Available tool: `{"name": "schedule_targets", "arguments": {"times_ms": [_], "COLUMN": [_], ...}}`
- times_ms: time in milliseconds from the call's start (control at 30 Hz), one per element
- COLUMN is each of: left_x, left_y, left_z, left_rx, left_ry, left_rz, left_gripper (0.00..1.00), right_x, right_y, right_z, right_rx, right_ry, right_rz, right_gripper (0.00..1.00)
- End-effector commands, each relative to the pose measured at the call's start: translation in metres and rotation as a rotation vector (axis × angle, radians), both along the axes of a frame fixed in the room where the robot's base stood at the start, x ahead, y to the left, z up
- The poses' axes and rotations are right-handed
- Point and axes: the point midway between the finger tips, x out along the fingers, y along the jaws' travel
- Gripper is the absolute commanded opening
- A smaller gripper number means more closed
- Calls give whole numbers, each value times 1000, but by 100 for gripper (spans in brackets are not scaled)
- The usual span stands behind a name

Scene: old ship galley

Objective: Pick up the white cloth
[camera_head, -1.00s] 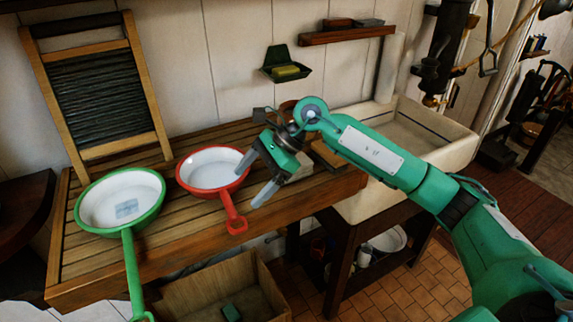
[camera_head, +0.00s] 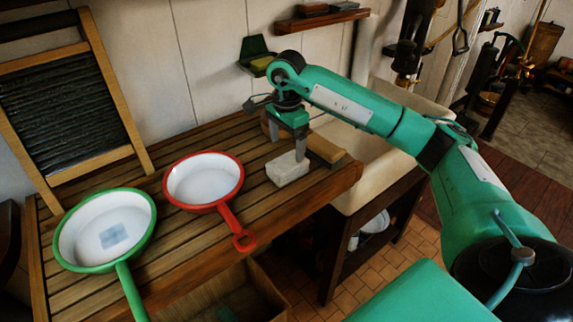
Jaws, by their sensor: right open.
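The white cloth (camera_head: 288,169) looks like a small, thick, off-white folded block. It lies on the slatted wooden counter (camera_head: 170,246), right of the red pan and close to the counter's front edge. My right gripper (camera_head: 287,146) points down just above and behind the cloth, its two fingers spread apart with nothing held between them. One fingertip is right at the cloth's back edge; I cannot tell whether it touches. My left gripper is not in view.
A red-rimmed pan (camera_head: 203,180) and a green-rimmed pan (camera_head: 92,243) stand left of the cloth. A brown block (camera_head: 325,147) lies close to its right. A washboard (camera_head: 62,112) leans on the wall. A pale sink (camera_head: 372,165) is at the right, an open box (camera_head: 190,301) below.

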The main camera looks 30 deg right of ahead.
Motion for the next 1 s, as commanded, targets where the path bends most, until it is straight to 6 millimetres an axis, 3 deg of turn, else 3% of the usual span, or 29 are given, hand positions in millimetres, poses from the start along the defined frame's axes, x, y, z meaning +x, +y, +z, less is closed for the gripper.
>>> {"name": "schedule_targets", "arguments": {"times_ms": [333,700,1000], "left_x": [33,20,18], "left_y": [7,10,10], "left_z": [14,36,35], "left_rx": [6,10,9], "left_ry": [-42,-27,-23], "left_rz": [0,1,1], "left_gripper": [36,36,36], "right_x": [-2,-5,-5], "right_y": [0,1,1], "right_z": [-23,-65,-70], "right_rx": [0,2,1], "right_ry": [2,1,-1], "right_rz": [-1,1,0], "right_gripper": [85,85,85]}}
